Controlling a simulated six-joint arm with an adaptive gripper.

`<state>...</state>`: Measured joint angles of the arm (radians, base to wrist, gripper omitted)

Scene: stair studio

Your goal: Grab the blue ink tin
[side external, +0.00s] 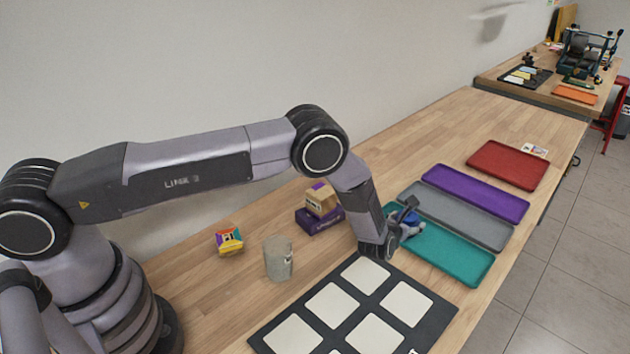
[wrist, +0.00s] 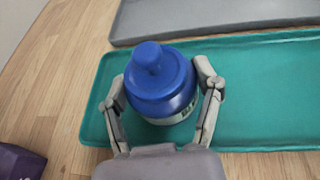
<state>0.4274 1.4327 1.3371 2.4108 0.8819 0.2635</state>
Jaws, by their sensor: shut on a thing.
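The blue ink tin (wrist: 160,80) has a round blue lid with a knob and a pale band with dark lettering below. It stands over the left end of the teal tray (wrist: 260,95) in the wrist view. My gripper (wrist: 165,108) is shut on the tin, with one finger on each side of it. In the side external view my gripper (side external: 402,226) is at the near left end of the teal tray (side external: 455,258), and the tin (side external: 411,217) shows partly behind the fingers. I cannot tell whether the tin's base touches the tray.
Grey (side external: 470,222), purple (side external: 480,193) and red (side external: 508,165) trays lie beyond. A black mat with pale squares (side external: 365,310) lies in front. A grey cup (side external: 278,260), a purple box (side external: 318,220) under a cardboard box, and a small colourful box (side external: 229,240) stand left.

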